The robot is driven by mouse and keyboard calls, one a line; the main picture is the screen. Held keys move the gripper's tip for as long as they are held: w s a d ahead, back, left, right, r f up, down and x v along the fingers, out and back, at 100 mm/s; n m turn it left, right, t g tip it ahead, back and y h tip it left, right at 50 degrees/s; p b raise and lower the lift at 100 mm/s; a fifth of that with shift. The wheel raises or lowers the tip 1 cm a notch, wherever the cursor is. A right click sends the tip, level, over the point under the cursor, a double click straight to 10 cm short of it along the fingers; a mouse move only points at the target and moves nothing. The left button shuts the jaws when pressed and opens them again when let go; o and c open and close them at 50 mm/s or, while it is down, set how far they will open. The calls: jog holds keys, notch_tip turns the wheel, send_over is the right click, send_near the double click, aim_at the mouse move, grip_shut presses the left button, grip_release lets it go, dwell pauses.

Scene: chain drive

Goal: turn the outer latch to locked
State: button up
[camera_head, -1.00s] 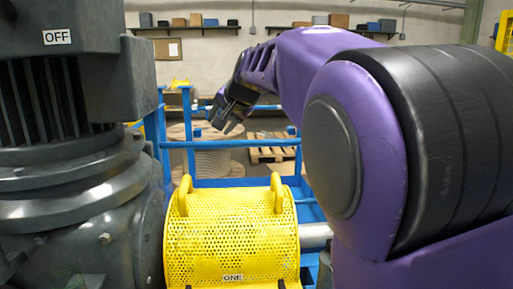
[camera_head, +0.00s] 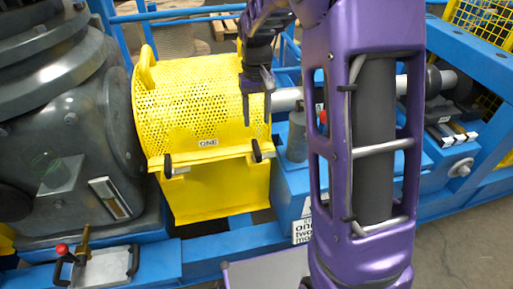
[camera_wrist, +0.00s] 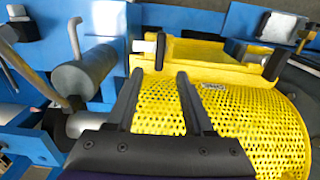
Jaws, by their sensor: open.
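The yellow perforated guard (camera_head: 195,115), marked ONE, has two black latches along its front lower edge. The left latch (camera_head: 168,165) is beside the dark motor housing; the right latch (camera_head: 257,152) is at the shaft end. I take the right one as the outer latch. In the wrist view the outer latch (camera_wrist: 160,50) is upright just beyond my fingertips, and the other latch (camera_wrist: 273,63) is tilted at right. My gripper (camera_head: 257,105) is open and empty over the guard's right end; in the wrist view my gripper (camera_wrist: 160,75) points at the outer latch, apart from it.
A grey shaft (camera_head: 287,98) leaves the guard's right end, near a grey cylinder (camera_head: 297,140). A blue frame (camera_head: 285,185) runs below. A red-knobbed lever (camera_head: 62,250) is at lower left. Floor at lower right is clear.

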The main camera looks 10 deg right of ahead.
aim_at(257, 146)
notch_tip(257, 146, down, 12)
jog(key=shift+r+b, duration=0.15)
jog(key=shift+b, duration=0.7)
jog(key=shift+c, duration=0.3)
grip_shut()
